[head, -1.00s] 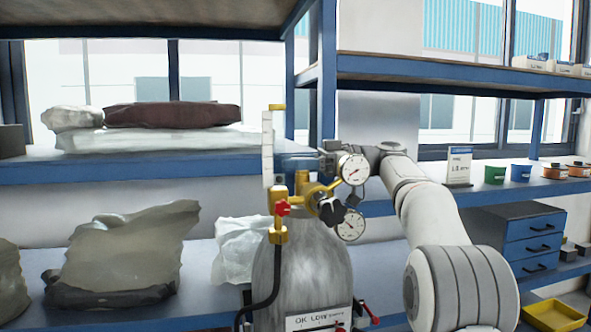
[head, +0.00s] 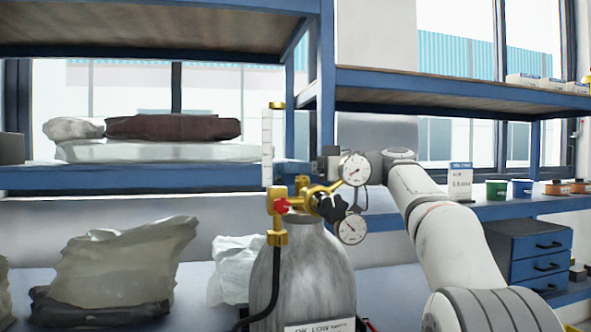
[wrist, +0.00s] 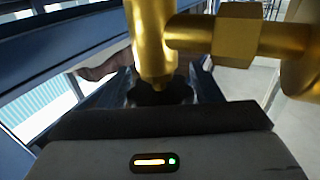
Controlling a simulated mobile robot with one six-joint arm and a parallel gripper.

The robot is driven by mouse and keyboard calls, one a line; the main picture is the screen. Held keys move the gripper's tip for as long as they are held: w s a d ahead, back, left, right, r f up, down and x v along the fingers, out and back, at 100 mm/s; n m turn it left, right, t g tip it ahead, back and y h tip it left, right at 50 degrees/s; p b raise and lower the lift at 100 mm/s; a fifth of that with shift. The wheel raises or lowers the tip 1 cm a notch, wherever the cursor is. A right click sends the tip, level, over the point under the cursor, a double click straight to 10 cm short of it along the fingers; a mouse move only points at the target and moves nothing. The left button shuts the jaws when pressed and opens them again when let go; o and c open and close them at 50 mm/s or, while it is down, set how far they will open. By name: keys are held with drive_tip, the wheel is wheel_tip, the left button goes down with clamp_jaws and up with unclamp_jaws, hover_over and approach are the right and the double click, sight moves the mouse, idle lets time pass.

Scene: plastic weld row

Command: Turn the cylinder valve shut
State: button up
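The grey gas cylinder (head: 303,275) stands upright in the head view, with a brass valve and regulator (head: 310,190) on top. Two round gauges (head: 354,169), a black star knob (head: 332,207) and a small red knob (head: 281,206) sit on it. My arm reaches in from the right behind the gauges, and my gripper is mostly hidden there. In the wrist view my gripper (wrist: 160,95) is right below the brass body (wrist: 152,45). A dark knobbed handwheel (wrist: 160,91) shows between dark finger shapes. I cannot tell whether they press on it.
A clear flow tube (head: 267,148) and a black hose (head: 272,280) are on the cylinder's left. Blue shelves (head: 160,178) run behind, with bags (head: 120,265). A blue drawer unit (head: 540,255) and small cups (head: 497,190) stand at the right.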

drive_tip(key=shift+o, duration=1.2)
wheel_tip(320, 180, up, 10)
drive_tip(key=p, duration=0.4)
